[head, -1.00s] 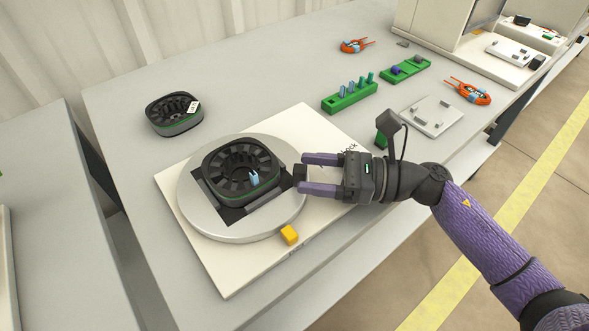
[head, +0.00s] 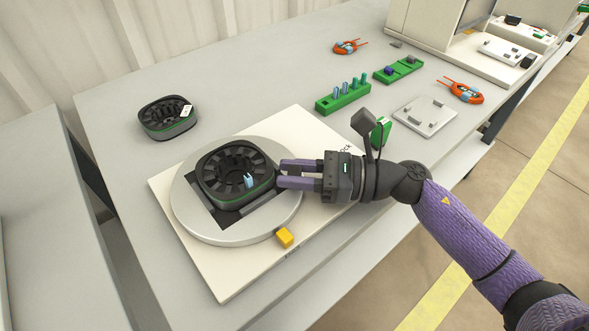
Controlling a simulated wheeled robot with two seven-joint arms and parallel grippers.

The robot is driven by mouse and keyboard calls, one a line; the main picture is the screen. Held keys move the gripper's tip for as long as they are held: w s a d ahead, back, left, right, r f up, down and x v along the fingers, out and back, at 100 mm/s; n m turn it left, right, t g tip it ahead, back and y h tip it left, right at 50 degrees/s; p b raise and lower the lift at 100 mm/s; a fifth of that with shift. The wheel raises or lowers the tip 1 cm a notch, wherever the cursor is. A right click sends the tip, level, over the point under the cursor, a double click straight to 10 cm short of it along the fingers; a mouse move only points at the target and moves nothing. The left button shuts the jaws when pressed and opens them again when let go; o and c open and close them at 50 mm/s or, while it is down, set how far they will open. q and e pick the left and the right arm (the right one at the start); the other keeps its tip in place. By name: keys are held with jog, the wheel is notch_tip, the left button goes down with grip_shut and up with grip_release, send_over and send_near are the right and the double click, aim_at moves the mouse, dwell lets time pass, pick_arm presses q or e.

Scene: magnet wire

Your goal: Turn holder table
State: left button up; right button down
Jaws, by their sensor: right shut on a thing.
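The round grey holder table (head: 190,222) sits on a white base plate (head: 222,282). A black ring-shaped part (head: 236,174) with inner slots rests in the dark square recess on it, and a small light-blue piece (head: 249,181) stands inside the ring. My right gripper (head: 283,174) comes in from the right at the table's right edge. Its two purple fingers are closed on the dark handle block there, which they mostly hide. A yellow block (head: 285,237) is at the table's front right edge. My left gripper is not in view.
Another black ring part (head: 169,118) with a white tag stands at the back left. The workbench's front left is clear.

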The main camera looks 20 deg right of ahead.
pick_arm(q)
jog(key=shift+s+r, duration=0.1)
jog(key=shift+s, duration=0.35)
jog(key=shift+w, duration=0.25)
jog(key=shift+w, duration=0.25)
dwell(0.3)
